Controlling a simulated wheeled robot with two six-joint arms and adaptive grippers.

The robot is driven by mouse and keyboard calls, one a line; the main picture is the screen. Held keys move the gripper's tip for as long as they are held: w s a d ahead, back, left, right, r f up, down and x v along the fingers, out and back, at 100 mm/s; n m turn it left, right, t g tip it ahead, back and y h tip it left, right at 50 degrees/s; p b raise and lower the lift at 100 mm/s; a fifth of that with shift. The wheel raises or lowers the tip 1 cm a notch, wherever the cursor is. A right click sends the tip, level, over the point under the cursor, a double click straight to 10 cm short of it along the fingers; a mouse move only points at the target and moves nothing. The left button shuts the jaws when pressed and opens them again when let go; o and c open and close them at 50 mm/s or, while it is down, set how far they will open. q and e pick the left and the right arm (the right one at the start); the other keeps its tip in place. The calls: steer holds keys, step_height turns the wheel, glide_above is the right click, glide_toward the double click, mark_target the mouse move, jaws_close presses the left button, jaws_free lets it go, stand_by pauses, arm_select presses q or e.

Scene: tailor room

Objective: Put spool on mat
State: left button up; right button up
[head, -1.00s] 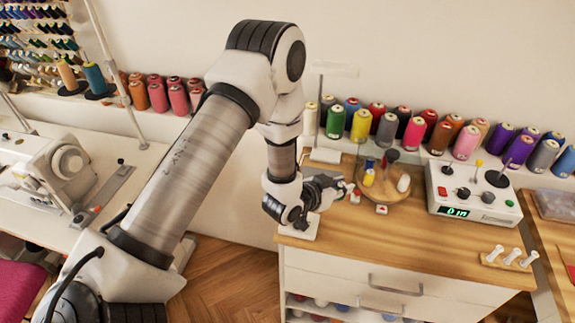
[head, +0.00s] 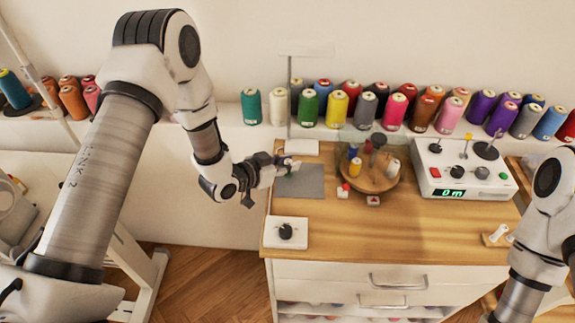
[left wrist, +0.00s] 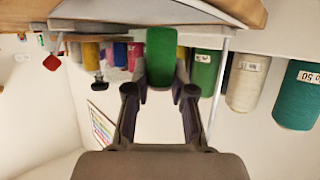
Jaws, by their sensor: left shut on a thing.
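A flat grey mat (head: 302,184) lies on the wooden top of the cabinet, at its left side, in the head view. My left gripper (head: 284,165) is over the far left part of the mat. It is shut on a green spool, which shows between the fingers in the left wrist view (left wrist: 160,55). In the head view the spool is small and mostly hidden by the fingers. I cannot tell its exact height above the mat. My right arm comes in at the right of the head view, but its gripper is out of the picture.
A round wooden tray (head: 362,186) with several small spools stands right of the mat. A white control box (head: 462,178) is further right. A white knob plate (head: 287,232) sits in front of the mat. A stand with a thin pole (head: 289,95) and a row of cones are behind.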

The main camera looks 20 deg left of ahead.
arm_select(q)
steer(key=shift+d+f, duration=0.1)
steer(key=shift+f, duration=0.3)
steer(key=shift+s+d, duration=0.15)
steer(key=shift+f, duration=0.25)
steer(key=o, duration=0.8)
steer(key=shift+r, duration=0.1)
steer(key=shift+r, duration=0.25)
steer(key=shift+s+a, duration=0.25)
steer(key=shift+a, duration=0.05)
steer(key=v, duration=1.1)
steer(key=shift+s, duration=0.15)
